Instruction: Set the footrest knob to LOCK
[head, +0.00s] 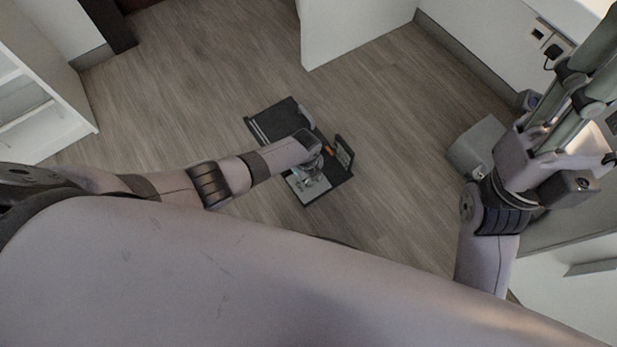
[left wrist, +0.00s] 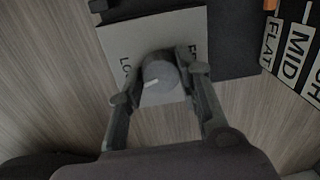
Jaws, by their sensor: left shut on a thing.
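The footrest (head: 262,135) is a dark flat unit on the floor. Its round grey knob (left wrist: 160,78) sits on a light plate (left wrist: 118,38) in the left wrist view. The knob's white mark points left and slightly down. A partly hidden label starting "LO" is left of the knob, and another starting "F" is to its right. My left gripper (left wrist: 158,85) is shut on the knob, one finger on each side; it also shows in the head view (head: 308,178), over the footrest's near end. My right gripper (head: 590,85) is raised at the far right, away from the footrest.
A small upright panel (head: 343,153) stands at the footrest's right edge. Labels reading "MID" (left wrist: 294,50) and "FLAT" show at the right in the wrist view. A white shelf (head: 40,110) stands left and a white panel (head: 350,25) behind. The floor around the footrest is clear.

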